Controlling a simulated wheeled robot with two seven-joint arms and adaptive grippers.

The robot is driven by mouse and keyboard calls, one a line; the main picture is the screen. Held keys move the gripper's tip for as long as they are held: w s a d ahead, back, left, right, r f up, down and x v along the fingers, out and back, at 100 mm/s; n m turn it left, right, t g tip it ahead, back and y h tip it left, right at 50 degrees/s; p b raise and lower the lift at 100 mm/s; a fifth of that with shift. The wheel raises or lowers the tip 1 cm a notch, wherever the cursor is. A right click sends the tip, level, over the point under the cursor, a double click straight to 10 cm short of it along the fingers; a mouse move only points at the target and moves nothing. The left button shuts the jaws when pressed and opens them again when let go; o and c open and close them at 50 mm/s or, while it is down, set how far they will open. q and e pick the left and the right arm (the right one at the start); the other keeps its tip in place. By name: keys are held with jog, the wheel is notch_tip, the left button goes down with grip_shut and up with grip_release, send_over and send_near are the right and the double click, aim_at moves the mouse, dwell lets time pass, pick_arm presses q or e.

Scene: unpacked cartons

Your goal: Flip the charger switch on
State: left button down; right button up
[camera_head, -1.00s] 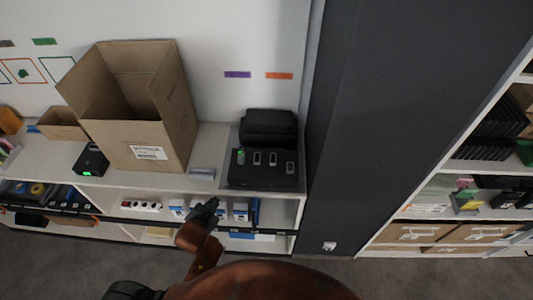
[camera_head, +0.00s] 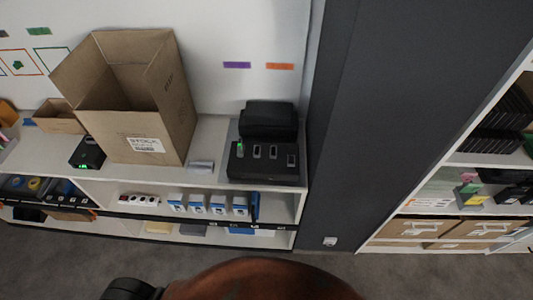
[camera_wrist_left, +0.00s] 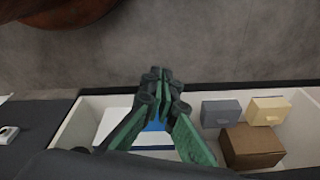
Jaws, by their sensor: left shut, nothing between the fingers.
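A black charger-like unit (camera_head: 262,168) stands on the white counter next to the dark pillar, with a raised black part (camera_head: 268,120) behind it. Its top carries several small light-framed switches or slots, and a green light (camera_head: 240,146) glows at its left end. Their exact positions are too small to tell. My left gripper (camera_wrist_left: 158,78) is shut and empty in the left wrist view, above the front of a low white shelf. It does not show in the head view. My right gripper is in no view.
An open cardboard box (camera_head: 135,100) stands left of the unit. A small black box (camera_head: 87,153) with a green light sits farther left. A power strip (camera_head: 140,200) and blue-white boxes fill the shelf below. A dark pillar (camera_head: 370,120) closes off the right.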

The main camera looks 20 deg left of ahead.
pick_arm(q)
jog(key=s+f+b, duration=0.1)
jog(key=s+f, duration=0.9)
jog(key=s, duration=0.4)
jog(key=shift+a+f+g, duration=0.2)
jog(key=shift+f+g, duration=0.15)
jog(key=shift+g, duration=0.05)
jog(key=shift+m, duration=0.3)
